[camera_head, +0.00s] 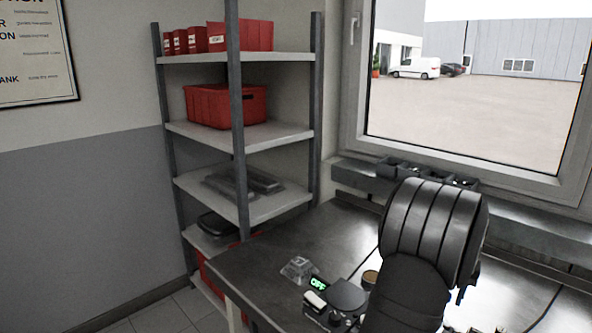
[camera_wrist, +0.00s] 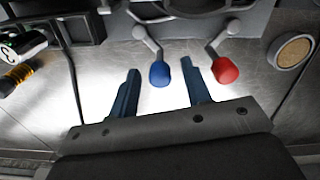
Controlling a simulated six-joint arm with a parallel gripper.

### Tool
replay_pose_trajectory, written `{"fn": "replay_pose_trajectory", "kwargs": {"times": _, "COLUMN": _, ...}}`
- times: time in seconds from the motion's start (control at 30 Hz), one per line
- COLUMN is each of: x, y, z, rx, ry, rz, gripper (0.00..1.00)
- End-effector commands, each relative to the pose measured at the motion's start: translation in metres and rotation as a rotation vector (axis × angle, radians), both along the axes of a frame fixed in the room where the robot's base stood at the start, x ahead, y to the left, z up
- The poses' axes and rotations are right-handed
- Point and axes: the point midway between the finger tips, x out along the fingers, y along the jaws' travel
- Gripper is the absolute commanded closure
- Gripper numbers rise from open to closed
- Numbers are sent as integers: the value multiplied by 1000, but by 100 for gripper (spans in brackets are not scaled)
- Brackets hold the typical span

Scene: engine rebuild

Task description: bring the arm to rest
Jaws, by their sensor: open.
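In the wrist view my gripper (camera_wrist: 159,67) is open, with its two dark blue fingers well apart and nothing held. A blue-tipped lever (camera_wrist: 160,74) shows in line with the gap between the fingertips; I cannot tell how far beyond them it is. In the head view my black arm fills the lower right over the workbench (camera_head: 290,235), and it hides my gripper there.
A red-tipped lever (camera_wrist: 225,70) is right of the fingers, and a round cork-coloured disc (camera_wrist: 294,52) lies farther right. A device with a green "OFF" display (camera_head: 319,283) sits near the bench's front. Shelves (camera_head: 240,135) with red bins stand left of the window.

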Motion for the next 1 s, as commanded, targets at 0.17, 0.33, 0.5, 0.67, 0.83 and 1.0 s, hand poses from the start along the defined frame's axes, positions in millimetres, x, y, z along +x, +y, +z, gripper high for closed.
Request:
{"fn": "replay_pose_trajectory", "kwargs": {"times": 0.17, "x": 0, "y": -8, "z": 4, "rx": -3, "ry": -4, "rz": -158, "gripper": 56}}
{"fn": "replay_pose_trajectory", "kwargs": {"times": 0.33, "x": -2, "y": -13, "z": 4, "rx": -4, "ry": -3, "rz": -301, "gripper": 56}}
{"fn": "replay_pose_trajectory", "kwargs": {"times": 0.5, "x": -5, "y": -18, "z": 4, "rx": -4, "ry": -2, "rz": -446, "gripper": 56}}
{"fn": "replay_pose_trajectory", "kwargs": {"times": 0.67, "x": -8, "y": -23, "z": 4, "rx": -3, "ry": -2, "rz": -583, "gripper": 56}}
{"fn": "replay_pose_trajectory", "kwargs": {"times": 0.83, "x": -12, "y": -27, "z": 4, "rx": -4, "ry": -2, "rz": -727, "gripper": 56}}
{"fn": "replay_pose_trajectory", "kwargs": {"times": 1.0, "x": -17, "y": -31, "z": 4, "rx": -4, "ry": -2, "rz": -871, "gripper": 56}}
